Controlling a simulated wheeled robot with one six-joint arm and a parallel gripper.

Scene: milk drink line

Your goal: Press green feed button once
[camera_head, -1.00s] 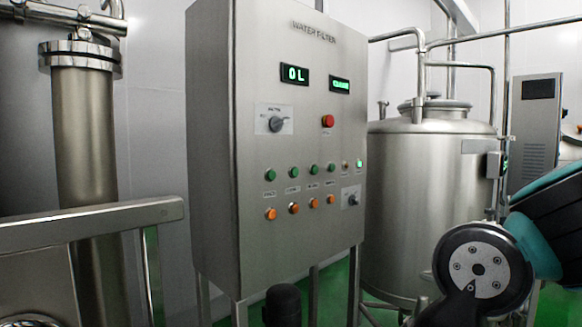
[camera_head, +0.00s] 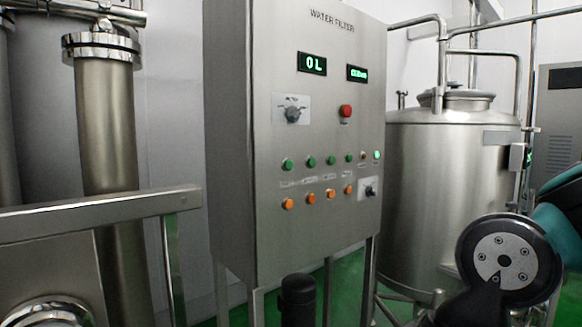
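A steel control cabinet labelled WATER FILTER (camera_head: 235,130) stands in the middle of the view. Its front has a row of green buttons; the leftmost is one green button (camera_head: 287,164), with others to its right (camera_head: 311,161), (camera_head: 330,160) and (camera_head: 348,158). The small labels are too blurred to read, so I cannot tell which is the feed button. My gripper is not in view; only part of my arm shows at the lower right, apart from the panel.
Orange buttons (camera_head: 309,198) sit below the green ones. A red button (camera_head: 345,111), a selector knob (camera_head: 293,114) and a display reading 0 L (camera_head: 312,63) are above. A steel rail (camera_head: 95,213) is at left; a large tank (camera_head: 445,190) stands at right.

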